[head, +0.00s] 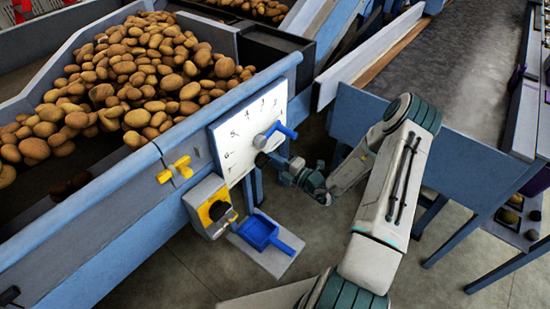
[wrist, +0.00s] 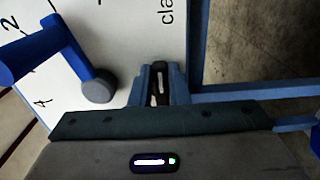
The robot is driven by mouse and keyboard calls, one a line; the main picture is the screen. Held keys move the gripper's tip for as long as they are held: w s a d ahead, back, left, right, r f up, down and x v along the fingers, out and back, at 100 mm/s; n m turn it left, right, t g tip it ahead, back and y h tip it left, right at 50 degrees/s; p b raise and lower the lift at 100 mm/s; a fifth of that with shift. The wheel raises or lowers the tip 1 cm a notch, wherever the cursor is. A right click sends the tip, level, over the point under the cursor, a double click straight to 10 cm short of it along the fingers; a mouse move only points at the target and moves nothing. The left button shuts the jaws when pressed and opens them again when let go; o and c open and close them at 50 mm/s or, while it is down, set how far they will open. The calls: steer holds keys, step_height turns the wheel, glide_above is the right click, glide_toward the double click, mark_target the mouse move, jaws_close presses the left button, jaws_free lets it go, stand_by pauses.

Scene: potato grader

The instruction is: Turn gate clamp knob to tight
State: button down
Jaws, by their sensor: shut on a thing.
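The gate clamp knob (head: 262,160) is a small dark knob at the lower right of the white scale plate (head: 236,152). My gripper (head: 273,163) reaches it from the right and is shut on it. In the wrist view the gripper's fingers (wrist: 158,88) stand against the plate, just below a cut-off label reading "cla". The fingers hide most of the knob there, so its turn position cannot be told. A blue gate lever (head: 282,131) with a grey hub (wrist: 98,87) sits beside the fingers, apart from them.
Potatoes (head: 150,70) fill the blue-sided hopper behind the plate. A yellow wing handle (head: 174,169), a yellow-grey box with a black knob (head: 212,205) and a blue scoop-like tray (head: 259,232) are to the left and below. A blue table frame (head: 470,150) stands close on the right.

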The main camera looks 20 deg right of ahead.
stand_by(0.5)
steer(key=c, duration=1.4)
jaws_free()
steer(key=shift+d, duration=0.1)
steer(key=b+v, duration=0.1)
steer(key=v, duration=1.2)
steer(key=shift+s+d, duration=0.25)
steer(key=shift+s, duration=0.1)
